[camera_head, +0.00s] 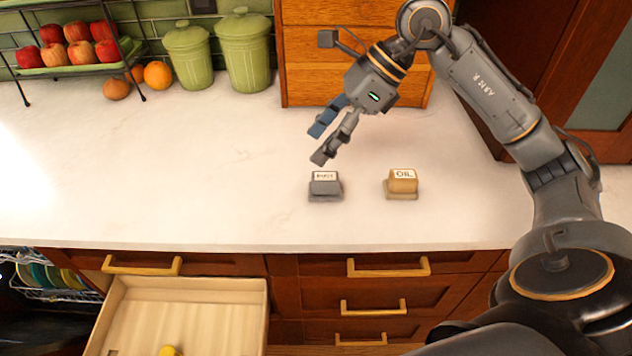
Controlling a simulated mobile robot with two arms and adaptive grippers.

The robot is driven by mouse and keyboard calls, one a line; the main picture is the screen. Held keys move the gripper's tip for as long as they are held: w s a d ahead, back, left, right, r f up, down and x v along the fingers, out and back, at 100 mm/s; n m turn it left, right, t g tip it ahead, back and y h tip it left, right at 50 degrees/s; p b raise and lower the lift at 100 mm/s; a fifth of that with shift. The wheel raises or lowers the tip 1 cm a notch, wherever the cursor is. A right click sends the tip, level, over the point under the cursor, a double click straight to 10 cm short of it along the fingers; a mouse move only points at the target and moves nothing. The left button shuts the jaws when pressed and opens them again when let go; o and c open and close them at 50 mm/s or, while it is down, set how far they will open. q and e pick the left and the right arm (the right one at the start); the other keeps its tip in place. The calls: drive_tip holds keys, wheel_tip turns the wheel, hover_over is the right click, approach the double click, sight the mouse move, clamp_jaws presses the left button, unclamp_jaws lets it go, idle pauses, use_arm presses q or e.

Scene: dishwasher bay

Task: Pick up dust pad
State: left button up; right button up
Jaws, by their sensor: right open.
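The dust pad (325,185) is a small grey block with a white label on top, lying on the white counter near its front edge. A similar tan pad labelled OIL (402,183) lies a little to its right, apart from it. My right gripper (320,145) is open and empty, with its fingers pointing down and to the left. Its fingertips are in the air above and behind the dust pad, not touching it. My left gripper is not in view.
Green canisters (245,50) and a wooden drawer box (340,65) stand at the back. A rack of apples (75,45) is at the back left. An open drawer (185,310) juts out below the counter. The counter's left and middle are clear.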

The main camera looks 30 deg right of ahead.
drive_tip(key=d+h, duration=0.3)
drive_tip(key=d, duration=0.4)
hover_over(327, 176)
drive_tip(key=d, duration=0.2)
drive_tip(key=f, duration=0.4)
drive_tip(key=s+f, duration=0.1)
drive_tip(key=f, duration=0.1)
drive_tip(key=shift+f, duration=0.4)
drive_tip(key=shift+w+a+f, duration=0.2)
drive_tip(key=shift+f, duration=0.35)
drive_tip(key=p+x, duration=0.1)
drive_tip(key=x, duration=0.3)
drive_tip(key=shift+s+a+f, duration=0.1)
drive_tip(key=shift+s+a, duration=0.05)
drive_tip(key=shift+a+f, duration=0.1)
drive_tip(key=shift+f, duration=0.3)
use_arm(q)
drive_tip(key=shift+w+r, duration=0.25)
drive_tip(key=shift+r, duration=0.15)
use_arm(e)
drive_tip(key=shift+c, duration=0.2)
drive_tip(key=c, duration=1.2)
